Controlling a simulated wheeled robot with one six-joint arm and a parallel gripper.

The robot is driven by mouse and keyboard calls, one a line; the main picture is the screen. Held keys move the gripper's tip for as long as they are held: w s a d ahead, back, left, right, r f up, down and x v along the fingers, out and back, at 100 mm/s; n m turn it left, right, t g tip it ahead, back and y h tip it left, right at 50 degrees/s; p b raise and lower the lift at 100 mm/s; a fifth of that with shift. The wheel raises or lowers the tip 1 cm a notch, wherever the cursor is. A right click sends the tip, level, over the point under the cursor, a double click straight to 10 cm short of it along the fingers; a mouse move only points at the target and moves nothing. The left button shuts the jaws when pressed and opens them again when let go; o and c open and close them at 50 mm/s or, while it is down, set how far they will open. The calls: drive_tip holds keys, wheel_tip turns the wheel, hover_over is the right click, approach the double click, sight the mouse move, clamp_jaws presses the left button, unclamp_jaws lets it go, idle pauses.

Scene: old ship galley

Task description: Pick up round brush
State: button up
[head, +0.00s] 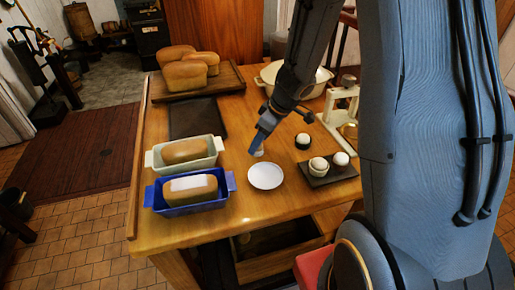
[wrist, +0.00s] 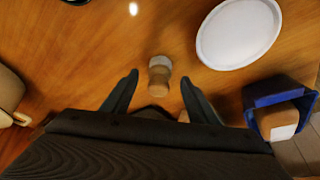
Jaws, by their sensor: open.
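The round brush (wrist: 160,75), as I take it, is a small upright-looking cylinder with a pale grey band and a brown part. It stands on the wooden table. My gripper (wrist: 159,78) is open, with one finger on each side of it and a gap to both. In the head view my gripper (head: 254,147) points down at the table, just behind the white plate. Only a small pale bit of the brush (head: 259,153) shows there, beside the fingers. Whether the fingers are low enough to be level with the brush I cannot tell.
A white plate (head: 265,176) lies close in front. A blue loaf tin (head: 180,206) and a pale loaf tin (head: 156,159) stand left. A dark tray (head: 338,177) with white round items and a small dark-rimmed pot (head: 303,141) are right. A cream basin (head: 268,76) stands behind.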

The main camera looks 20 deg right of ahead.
drive_tip(key=shift+b+x, duration=0.3)
drive_tip(key=shift+x, duration=1.05)
drive_tip(key=c, duration=1.2)
wheel_tip(320, 180, up, 10)
drive_tip(key=p, duration=0.3)
drive_tip(key=shift+p, duration=0.3)
drive_tip(key=o, duration=0.5)
drive_tip(key=c, duration=0.3)
